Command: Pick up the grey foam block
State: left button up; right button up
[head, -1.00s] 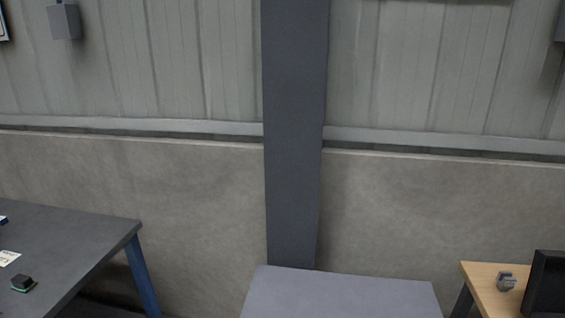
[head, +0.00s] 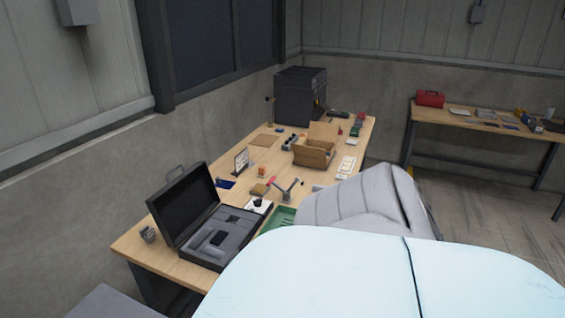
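I cannot make out the grey foam block for sure. An open black case (head: 183,205) stands on the wooden bench, lid raised at the left. Its lower half holds a grey insert (head: 234,243) with dark items in it. I cannot tell whether any grey part there is the block. Neither of my grippers shows in the head view.
The wooden bench (head: 178,268) also carries a green tray (head: 280,218), a cardboard box (head: 314,152), a black cabinet (head: 300,95) and several small items. A grey ribbed shape and a pale rounded surface block its near right side. Another bench (head: 470,121) stands behind.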

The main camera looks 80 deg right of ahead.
aim_at(315, 187)
jog(key=z, duration=2.8)
jog(key=i+l, duration=2.2)
jog(key=i+l+u, duration=0.1)
jog(key=i+l, duration=0.35)
jog(key=l, duration=0.15)
jog(key=i+l+u, duration=0.1)
jog(key=u, duration=2.75)
